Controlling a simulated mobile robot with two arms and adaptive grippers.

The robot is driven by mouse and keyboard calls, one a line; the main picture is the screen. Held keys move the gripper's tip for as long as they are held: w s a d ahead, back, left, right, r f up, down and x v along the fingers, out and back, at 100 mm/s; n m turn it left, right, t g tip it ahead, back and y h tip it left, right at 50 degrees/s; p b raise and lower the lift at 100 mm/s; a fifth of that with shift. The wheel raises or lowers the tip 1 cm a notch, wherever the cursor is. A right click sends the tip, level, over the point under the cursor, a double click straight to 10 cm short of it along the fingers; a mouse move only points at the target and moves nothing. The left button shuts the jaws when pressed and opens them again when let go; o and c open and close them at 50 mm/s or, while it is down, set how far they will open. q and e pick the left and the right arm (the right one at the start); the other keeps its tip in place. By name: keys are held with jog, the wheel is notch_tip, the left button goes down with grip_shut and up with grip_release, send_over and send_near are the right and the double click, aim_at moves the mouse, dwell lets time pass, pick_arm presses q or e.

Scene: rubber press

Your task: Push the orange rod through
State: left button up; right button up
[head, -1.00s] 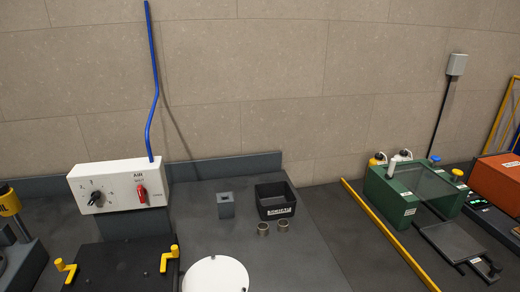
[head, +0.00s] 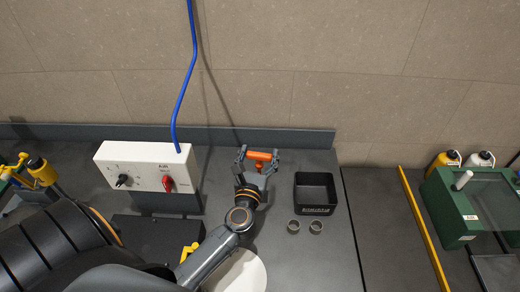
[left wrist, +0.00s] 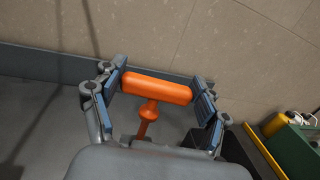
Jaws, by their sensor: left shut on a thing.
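The orange rod (head: 260,156) has a T shape, with a thick crossbar and a thinner stem. In the left wrist view the crossbar (left wrist: 157,87) lies between the two fingers, which meet its ends, and the stem points down toward the palm. My left gripper (head: 258,157) is shut on the rod above the back part of the dark bench. The small grey block is not visible, and the stem's lower end is hidden by the gripper. My right gripper is in neither view.
A black bin (head: 315,189) stands right of the gripper, with two metal rings (head: 305,227) in front of it. A white control box (head: 148,166) with a blue hose (head: 187,75) is at left. A white disc (head: 240,273) lies in front. A yellow strip (head: 430,228) runs at right.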

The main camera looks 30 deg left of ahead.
aim_at(260, 162)
pick_arm(q)
jog(key=shift+d+f+b, duration=0.1)
jog(key=shift+f+b, duration=0.25)
jog(key=shift+f, duration=0.75)
jog(key=shift+f+b, duration=0.4)
jog(key=shift+b, duration=0.15)
jog(key=shift+f+b, duration=2.4)
jog(key=shift+f, duration=0.15)
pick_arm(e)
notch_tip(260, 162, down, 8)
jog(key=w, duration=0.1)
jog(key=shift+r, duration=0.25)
pick_arm(q)
jog(key=shift+f, duration=0.25)
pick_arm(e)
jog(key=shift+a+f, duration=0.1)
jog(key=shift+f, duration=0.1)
pick_arm(q)
jog(key=o, duration=1.3)
jog(key=shift+o, duration=0.2)
